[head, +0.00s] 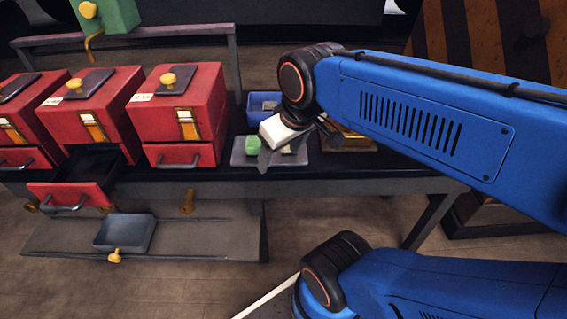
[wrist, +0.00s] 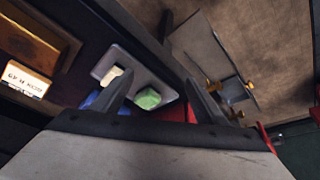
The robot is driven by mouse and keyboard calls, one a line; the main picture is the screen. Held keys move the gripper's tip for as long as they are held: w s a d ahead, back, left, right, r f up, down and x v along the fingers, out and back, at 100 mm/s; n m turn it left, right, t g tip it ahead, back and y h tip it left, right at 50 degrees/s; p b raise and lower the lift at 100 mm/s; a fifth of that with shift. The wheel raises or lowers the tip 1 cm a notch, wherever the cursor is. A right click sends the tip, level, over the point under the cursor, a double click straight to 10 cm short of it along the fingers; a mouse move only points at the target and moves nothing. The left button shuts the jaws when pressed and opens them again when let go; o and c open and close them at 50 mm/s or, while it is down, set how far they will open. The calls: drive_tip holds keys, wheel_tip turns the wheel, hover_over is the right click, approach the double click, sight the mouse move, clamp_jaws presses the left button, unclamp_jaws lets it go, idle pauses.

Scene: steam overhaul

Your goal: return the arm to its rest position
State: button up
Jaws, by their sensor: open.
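My blue arm (head: 420,110) reaches in from the right over the bench. My gripper (head: 285,150) is above the grey plate (head: 240,158) and partly covers it; its fingers are apart with nothing between them. In the wrist view my gripper (wrist: 160,78) also shows two spread fingers. A green block (head: 281,144) rests on the plate behind my gripper; it also shows in the wrist view (wrist: 148,98), beside a cream block (wrist: 115,76). I cannot tell the exact height of the fingers above the plate.
Red boxes (head: 180,115) stand on the bench at left. One red drawer (head: 70,195) is pulled out. A blue bin (head: 262,100) and a brass tray (head: 350,139) are close to my wrist. A grey tray (head: 125,232) sits on the lower shelf (head: 200,240). A green fixture (head: 108,15) hangs at upper left.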

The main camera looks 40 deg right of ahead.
drive_tip(key=shift+s+a+f+m, duration=0.25)
drive_tip(key=shift+s+f+m, duration=0.15)
drive_tip(key=shift+s+f, duration=0.5)
